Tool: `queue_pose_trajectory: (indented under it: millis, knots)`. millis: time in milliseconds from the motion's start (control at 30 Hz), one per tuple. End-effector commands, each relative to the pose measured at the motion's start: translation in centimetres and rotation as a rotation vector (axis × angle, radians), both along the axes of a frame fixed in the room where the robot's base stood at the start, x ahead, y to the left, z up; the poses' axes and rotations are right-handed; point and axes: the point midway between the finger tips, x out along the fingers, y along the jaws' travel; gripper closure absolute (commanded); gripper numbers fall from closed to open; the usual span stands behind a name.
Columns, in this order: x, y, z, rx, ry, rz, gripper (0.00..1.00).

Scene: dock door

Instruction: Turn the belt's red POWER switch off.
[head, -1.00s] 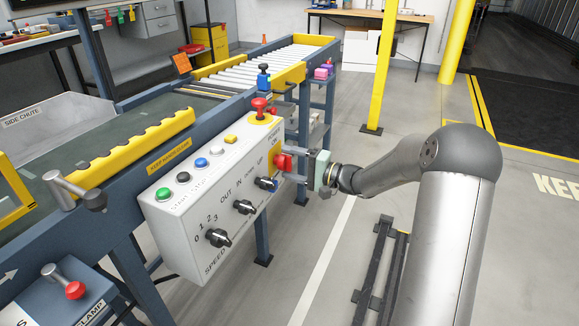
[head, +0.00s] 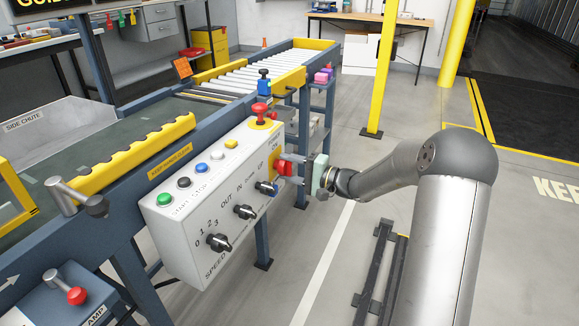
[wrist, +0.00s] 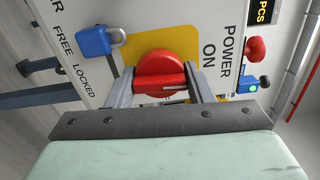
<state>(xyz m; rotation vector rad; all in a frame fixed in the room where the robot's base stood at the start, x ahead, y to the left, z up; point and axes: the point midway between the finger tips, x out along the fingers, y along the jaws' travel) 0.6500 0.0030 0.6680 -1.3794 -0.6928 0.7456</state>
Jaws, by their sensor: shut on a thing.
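The red POWER switch (head: 284,168) is on the right end of the white control panel (head: 210,190), on a yellow plate (wrist: 190,40). In the wrist view the red knob (wrist: 160,64) has a raised grip bar with a white mark, whose end lies toward the word ON. My gripper (head: 290,170) is at the switch from the right. Its two grey fingers (wrist: 161,88) stand on either side of the red bar and are shut on it. The fingers hide part of the knob's sides.
A blue padlock (wrist: 97,40) is close beside the switch. A red mushroom button (head: 261,112) sits on the panel top above it. Black selector knobs (head: 245,211) and coloured buttons are to the left on the panel.

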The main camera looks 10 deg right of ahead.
Motion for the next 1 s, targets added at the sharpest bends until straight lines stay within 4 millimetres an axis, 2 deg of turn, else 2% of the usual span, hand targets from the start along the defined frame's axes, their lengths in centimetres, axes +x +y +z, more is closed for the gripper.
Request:
queue_pose_trajectory:
  millis: [1000]
  knots:
    - [-0.06,-0.12,0.49,0.546,0.733,-0.002,0.76]
